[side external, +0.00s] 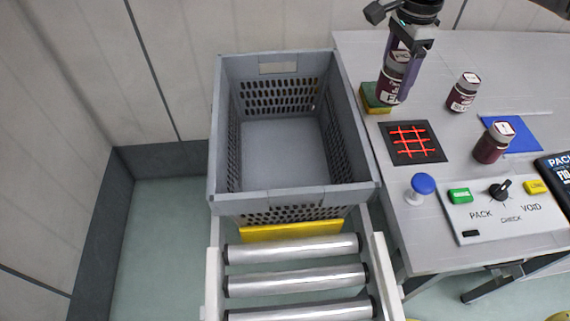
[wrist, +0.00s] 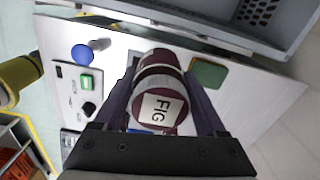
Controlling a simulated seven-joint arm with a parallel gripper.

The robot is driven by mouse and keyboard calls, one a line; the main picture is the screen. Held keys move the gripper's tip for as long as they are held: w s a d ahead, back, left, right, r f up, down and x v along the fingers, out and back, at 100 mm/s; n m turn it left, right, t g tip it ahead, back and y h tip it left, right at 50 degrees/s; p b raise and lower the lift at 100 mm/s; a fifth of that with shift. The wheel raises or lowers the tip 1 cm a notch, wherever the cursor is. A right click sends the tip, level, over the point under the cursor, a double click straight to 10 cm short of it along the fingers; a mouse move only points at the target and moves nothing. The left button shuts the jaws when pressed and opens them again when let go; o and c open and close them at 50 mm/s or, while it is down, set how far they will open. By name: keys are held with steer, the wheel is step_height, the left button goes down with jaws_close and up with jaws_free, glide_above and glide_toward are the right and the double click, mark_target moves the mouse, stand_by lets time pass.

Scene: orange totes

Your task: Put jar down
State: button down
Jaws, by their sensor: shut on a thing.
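A dark red jar (side external: 390,86) with a pale lid is held by my gripper (side external: 402,62) at the table's left side. In the wrist view the same jar (wrist: 160,88) sits between both fingers, and its lid label reads FIG. My gripper is shut on it. In the side view the jar overlaps a green and yellow block (side external: 370,98); I cannot tell whether its base touches anything. A second jar (side external: 463,92) stands to its right. A third jar (side external: 491,144) stands at the edge of a blue mat (side external: 523,137).
A grey crate (side external: 295,196), empty, stands left of the table at the roller conveyor (side external: 292,250). On the table are a black pad with a red grid (side external: 390,130), a blue knob (side external: 423,184) and a control panel (side external: 470,220). Bare table lies behind the jars.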

steer(key=s+a, duration=0.2)
steer(key=a, duration=0.8)
glide_above(312, 176)
steer(key=s+a, duration=0.1)
steer(key=s, duration=0.3)
steer(key=f, duration=2.4)
steer(key=shift+w+f, duration=0.15)
steer(key=shift+w, duration=0.05)
jaws_free()
steer(key=shift+f, duration=0.2)
steer(key=shift+r, duration=0.1)
step_height(312, 176, up, 12)
steer(key=shift+d, duration=0.1)
